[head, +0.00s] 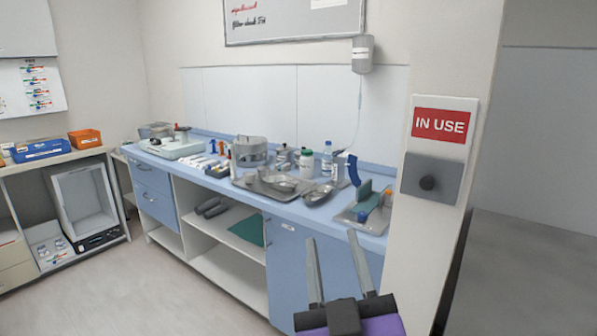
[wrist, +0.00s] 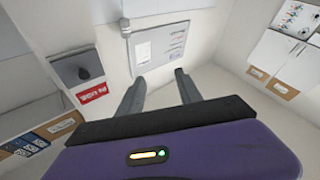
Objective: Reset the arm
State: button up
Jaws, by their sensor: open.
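My gripper (head: 336,268) shows at the bottom right of the head view, in front of the blue counter front. Its two grey fingers stand apart and point upward, with nothing between them. In the wrist view, my gripper (wrist: 159,92) is also open and empty, above its purple and black body. No finger touches anything that I can see.
A blue counter (head: 255,203) holds metal trays, bottles and a steel pot (head: 249,151). A wall edge with a red IN USE sign (head: 441,125) and a grey box with a black knob (head: 430,178) stands right of my gripper. Open floor (head: 150,285) lies left.

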jog(key=s+d+f+m+g, duration=0.1)
jog(key=s+d+f+g, duration=0.1)
jog(key=s+d+f, duration=0.3)
jog(key=s+d+f+m+g+h, duration=0.1)
jog(key=s+d+f, duration=0.4)
jog(key=s+f, duration=0.7)
jog(key=s+d+f+m+g, duration=0.2)
jog(key=s+f, duration=0.7)
jog(key=s, duration=0.9)
jog(key=d+g, duration=0.2)
jog(key=d, duration=0.1)
jog(key=shift+s+f+h+p, duration=0.2)
jog(key=shift+f+h+p, duration=0.05)
jog(key=shift+h+p, duration=0.1)
jog(key=shift+d, duration=0.1)
